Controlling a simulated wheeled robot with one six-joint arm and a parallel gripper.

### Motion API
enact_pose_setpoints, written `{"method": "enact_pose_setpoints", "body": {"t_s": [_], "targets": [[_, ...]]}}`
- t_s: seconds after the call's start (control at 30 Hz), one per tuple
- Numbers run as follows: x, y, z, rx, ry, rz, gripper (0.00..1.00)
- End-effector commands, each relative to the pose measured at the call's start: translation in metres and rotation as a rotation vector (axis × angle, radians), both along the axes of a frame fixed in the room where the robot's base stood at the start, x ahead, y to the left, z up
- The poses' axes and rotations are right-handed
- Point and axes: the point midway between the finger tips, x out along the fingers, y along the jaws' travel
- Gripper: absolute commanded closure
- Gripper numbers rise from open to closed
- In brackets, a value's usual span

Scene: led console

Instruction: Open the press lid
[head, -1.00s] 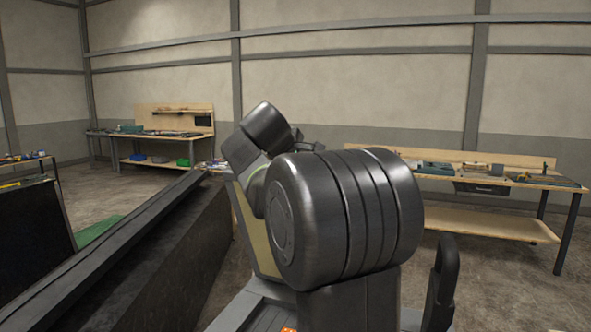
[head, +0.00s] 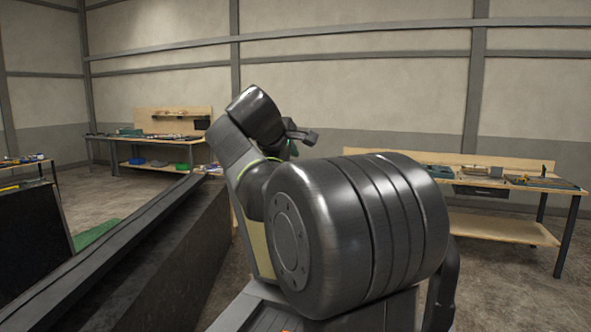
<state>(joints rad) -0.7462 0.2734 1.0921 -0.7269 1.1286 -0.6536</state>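I cannot make out the press or its lid in the head view. My own arm fills the middle of the picture and hides what is behind it. A small dark part at the far end of the arm, seemingly my gripper (head: 303,136), shows just right of the upper arm link. It is small and partly hidden, so I cannot see whether its fingers are open or shut, or whether they touch anything.
A long dark structure with a raised edge (head: 110,240) runs along the left, close to my arm. A dark panel (head: 35,225) stands at far left. Wooden workbenches with tools stand at the back left (head: 180,123) and right (head: 505,228). Bare floor lies between them.

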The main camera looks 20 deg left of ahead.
Motion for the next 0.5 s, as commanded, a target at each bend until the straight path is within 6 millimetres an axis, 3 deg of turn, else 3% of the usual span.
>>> {"method": "enact_pose_setpoints", "body": {"t_s": [0.2,0.5], "targets": [[-0.042,0.004,0.028,0.001,-0.002,0.004,0.69],[-0.071,0.006,0.05,0.0,-0.001,0.001,0.69]]}}
